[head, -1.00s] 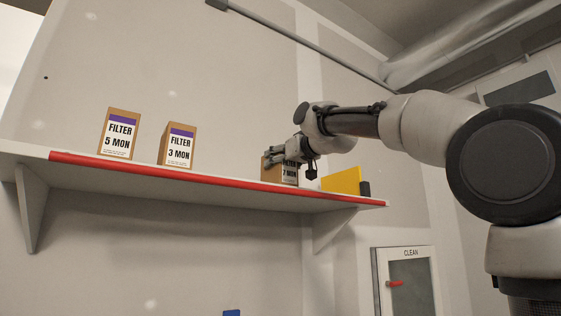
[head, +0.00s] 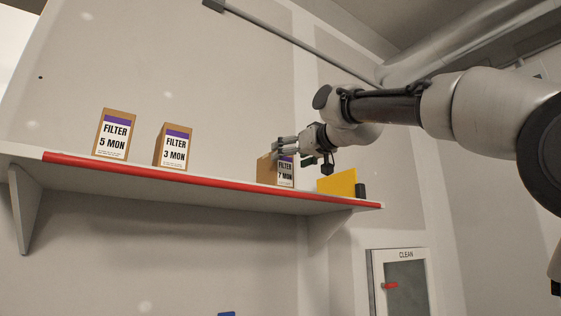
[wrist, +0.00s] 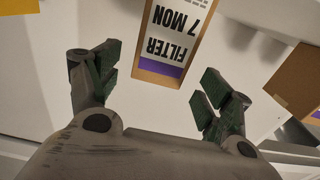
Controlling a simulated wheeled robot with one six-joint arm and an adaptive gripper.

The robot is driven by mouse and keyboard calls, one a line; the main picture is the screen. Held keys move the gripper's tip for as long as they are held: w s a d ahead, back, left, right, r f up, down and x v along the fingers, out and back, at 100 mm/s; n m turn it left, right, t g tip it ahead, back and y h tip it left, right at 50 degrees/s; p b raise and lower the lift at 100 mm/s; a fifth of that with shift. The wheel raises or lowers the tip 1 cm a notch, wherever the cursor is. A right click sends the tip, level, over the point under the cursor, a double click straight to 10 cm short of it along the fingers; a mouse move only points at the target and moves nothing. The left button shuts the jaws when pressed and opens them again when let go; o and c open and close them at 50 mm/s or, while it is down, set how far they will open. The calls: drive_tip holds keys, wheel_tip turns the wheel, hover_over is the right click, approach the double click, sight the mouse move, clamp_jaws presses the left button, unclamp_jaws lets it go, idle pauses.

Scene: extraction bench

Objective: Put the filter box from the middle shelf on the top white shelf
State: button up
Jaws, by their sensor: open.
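A brown filter box marked "7 MON" (head: 285,178) stands upright on the white shelf (head: 120,172) with the red front edge. My gripper (head: 279,147) is at the upper part of this box and hides some of it in the head view. In the wrist view the box's label (wrist: 176,28) shows upside down at the top centre. My gripper (wrist: 155,78) is open there, its fingers spread apart on either side with nothing clamped between them. Whether a finger touches the box cannot be told.
A yellow object (head: 338,183) with a dark end stands at right. A cabinet marked "CLEAN" (head: 405,285) is below.

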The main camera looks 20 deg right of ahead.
drive_tip(key=v, duration=0.4)
drive_tip(key=shift+s+d, duration=0.1)
drive_tip(key=shift+s, duration=0.1)
idle(0.4)
